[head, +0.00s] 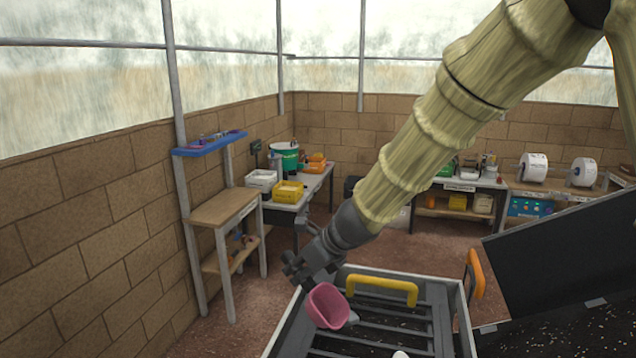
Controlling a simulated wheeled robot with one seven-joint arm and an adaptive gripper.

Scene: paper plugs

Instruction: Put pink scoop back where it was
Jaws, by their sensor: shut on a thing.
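The pink scoop (328,306) is in the lower middle of the head view, tilted, with its open mouth turned toward the camera. My gripper (308,277) is just above and behind it and is shut on the scoop. The fingertips and the grasped part of the scoop are partly hidden. The scoop appears over the left part of a grey slatted tray (458,318); I cannot tell whether it touches the slats. A small pale grey piece shows at the scoop's right side.
A yellow handle (382,289) crosses the tray's far end, and an orange handle (475,273) stands at its right. A dark panel (560,255) rises on the right. A wooden side table (225,207) and a blue shelf (210,144) stand left. Reddish floor lies open between.

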